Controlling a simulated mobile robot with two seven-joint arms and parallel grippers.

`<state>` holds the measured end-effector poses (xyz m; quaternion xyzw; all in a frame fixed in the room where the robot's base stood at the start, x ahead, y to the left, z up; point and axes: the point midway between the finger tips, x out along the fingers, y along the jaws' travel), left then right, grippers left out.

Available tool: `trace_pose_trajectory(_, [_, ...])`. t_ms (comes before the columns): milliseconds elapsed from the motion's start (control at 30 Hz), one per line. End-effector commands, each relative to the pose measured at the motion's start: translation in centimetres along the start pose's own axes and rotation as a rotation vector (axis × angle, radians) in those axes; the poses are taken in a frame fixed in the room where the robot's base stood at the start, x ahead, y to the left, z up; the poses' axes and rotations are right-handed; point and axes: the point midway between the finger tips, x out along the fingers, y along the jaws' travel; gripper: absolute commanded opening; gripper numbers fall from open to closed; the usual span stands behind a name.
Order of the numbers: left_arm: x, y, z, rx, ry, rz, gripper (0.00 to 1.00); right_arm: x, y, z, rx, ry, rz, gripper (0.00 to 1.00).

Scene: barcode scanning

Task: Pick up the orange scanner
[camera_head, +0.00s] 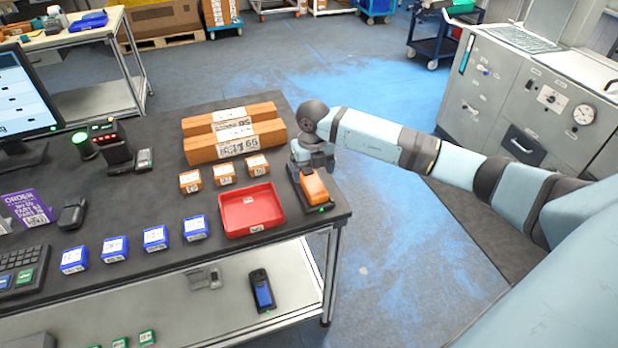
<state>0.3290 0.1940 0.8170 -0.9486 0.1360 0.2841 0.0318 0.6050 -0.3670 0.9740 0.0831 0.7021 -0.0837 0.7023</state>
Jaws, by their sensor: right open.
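The orange scanner (314,187) sits in a dark cradle near the right edge of the dark table. A small green light shows at the cradle's front. My right gripper (313,163) is at the scanner's far end, with my arm reaching in from the right. Its jaws are open, close around or just above that end; contact is hard to tell because the fingers are small and partly hidden. My left gripper is not in view.
A red tray (251,210) lies just left of the scanner. Small orange boxes (224,174) and long brown boxes (234,139) stand behind it. Blue boxes (156,238) line the front. A monitor (24,95) is at far left. Floor right of the table is clear.

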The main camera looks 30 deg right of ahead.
Motion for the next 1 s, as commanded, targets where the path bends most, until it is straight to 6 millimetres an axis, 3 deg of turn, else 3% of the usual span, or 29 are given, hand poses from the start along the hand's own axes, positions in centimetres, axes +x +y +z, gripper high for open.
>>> trace_pose_trajectory(167, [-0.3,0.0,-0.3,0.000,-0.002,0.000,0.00,1.3,-0.1,-0.1,0.000,0.003,0.000,0.85])
trace_pose_trajectory(400, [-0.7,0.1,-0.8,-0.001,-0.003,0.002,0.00,4.8,-0.1,0.0,0.000,0.002,0.002,0.85])
trace_pose_trajectory(633, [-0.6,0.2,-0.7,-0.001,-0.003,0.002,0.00,5.3,-0.2,0.0,-0.001,0.000,0.001,0.85])
trace_pose_trajectory(667, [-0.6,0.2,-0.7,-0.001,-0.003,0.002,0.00,5.3,-0.2,0.0,-0.001,0.000,0.001,0.83])
trace_pose_trajectory(900, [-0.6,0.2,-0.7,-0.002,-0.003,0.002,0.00,5.2,-0.2,0.0,-0.001,0.000,0.001,0.28])
trace_pose_trajectory(1000, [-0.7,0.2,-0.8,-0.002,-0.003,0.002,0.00,5.2,-0.2,0.1,-0.001,-0.001,0.001,0.24])
